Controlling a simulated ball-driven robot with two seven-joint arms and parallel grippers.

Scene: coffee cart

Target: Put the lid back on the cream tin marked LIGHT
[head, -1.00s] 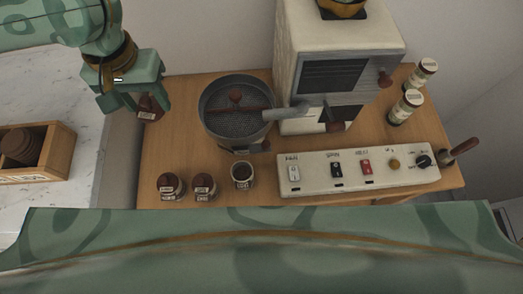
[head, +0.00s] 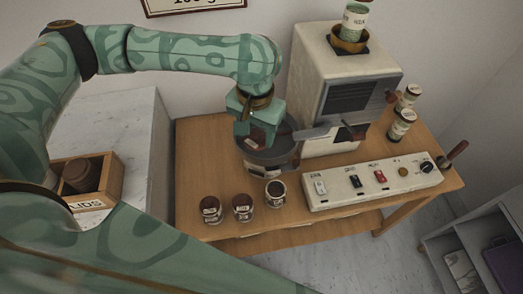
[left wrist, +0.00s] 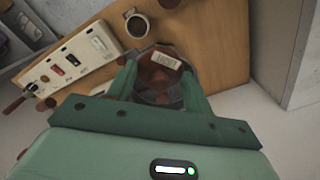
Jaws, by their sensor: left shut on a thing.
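The open tin (head: 275,194) stands at the right end of a row of small tins on the wooden cart. It is pale, with a dark inside and no lid; its label is too small to read surely. It also shows in the left wrist view (left wrist: 138,24). My left gripper (head: 258,136) is shut on a reddish-brown lid (head: 257,139) with a white label, held above the round roaster tray, behind and left of the open tin. In the left wrist view the lid (left wrist: 158,76) sits between the fingers. My right gripper is not in view.
Two brown-lidded tins (head: 211,210) (head: 243,208) stand left of the open tin. The round tray (head: 283,161), the roaster body (head: 350,85) and the switch panel (head: 376,183) crowd the back and right. A wooden lid box (head: 108,182) sits on the left counter.

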